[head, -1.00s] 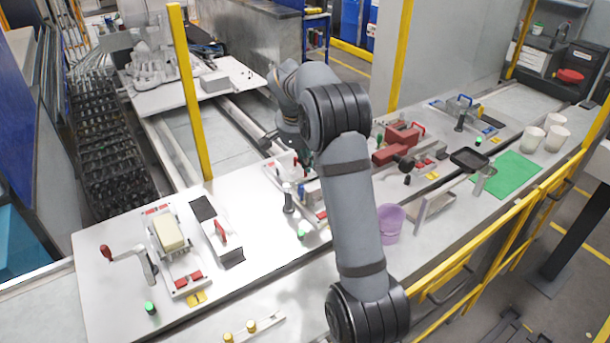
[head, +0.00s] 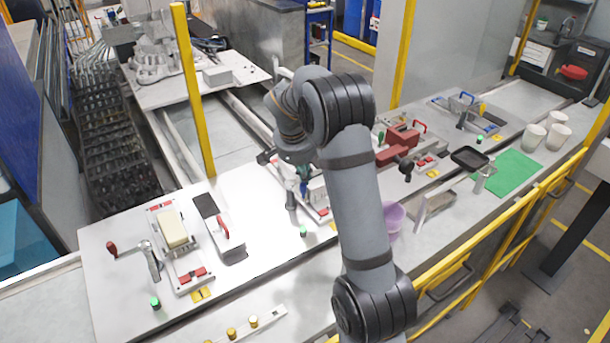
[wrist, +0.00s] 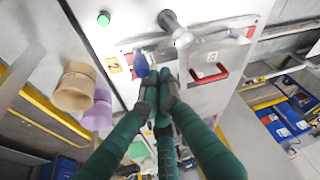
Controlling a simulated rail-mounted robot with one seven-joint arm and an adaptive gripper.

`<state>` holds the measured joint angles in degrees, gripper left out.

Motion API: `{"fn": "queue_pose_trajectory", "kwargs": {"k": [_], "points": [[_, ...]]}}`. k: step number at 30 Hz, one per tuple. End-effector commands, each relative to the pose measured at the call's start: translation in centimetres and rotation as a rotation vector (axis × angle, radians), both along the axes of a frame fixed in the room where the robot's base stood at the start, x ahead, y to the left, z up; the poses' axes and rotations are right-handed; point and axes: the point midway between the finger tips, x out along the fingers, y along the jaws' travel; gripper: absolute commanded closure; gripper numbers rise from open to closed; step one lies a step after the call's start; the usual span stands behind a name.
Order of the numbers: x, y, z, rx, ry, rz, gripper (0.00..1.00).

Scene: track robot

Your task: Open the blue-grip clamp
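The blue grip (wrist: 141,63) of the clamp shows in the wrist view just beyond my left fingertip, at the left of the fixture plate. In the head view the blue grip (head: 303,188) is a small patch beside my gripper, partly behind my arm. My gripper (wrist: 159,79) has green fingers with dark tips, which come close together beside the blue grip. In the head view my gripper (head: 303,170) is low over the bench. The tips look shut with nothing clearly between them; contact with the grip cannot be told. The clamp's linkage is largely hidden by the fingers.
A red handle (wrist: 210,76) and a dark cylindrical knob (wrist: 171,21) stand on the fixture close by. A purple bucket (head: 394,217) is beside my arm. A red vise (head: 398,145) stands to the right. A green button (wrist: 103,18) is on the bench.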

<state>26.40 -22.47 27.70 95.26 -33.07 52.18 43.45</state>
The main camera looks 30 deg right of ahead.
Motion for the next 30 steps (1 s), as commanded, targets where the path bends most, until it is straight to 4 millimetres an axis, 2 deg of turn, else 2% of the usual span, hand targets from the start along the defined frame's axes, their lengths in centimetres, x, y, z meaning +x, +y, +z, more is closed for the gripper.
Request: {"fn": "queue_pose_trajectory", "kwargs": {"k": [20, 30], "points": [[-0.3, 0.7, -0.2, 0.001, 0.001, -0.120, 1.00], [-0.4, 1.9, -0.4, 0.001, -0.001, -0.323, 1.00]]}}
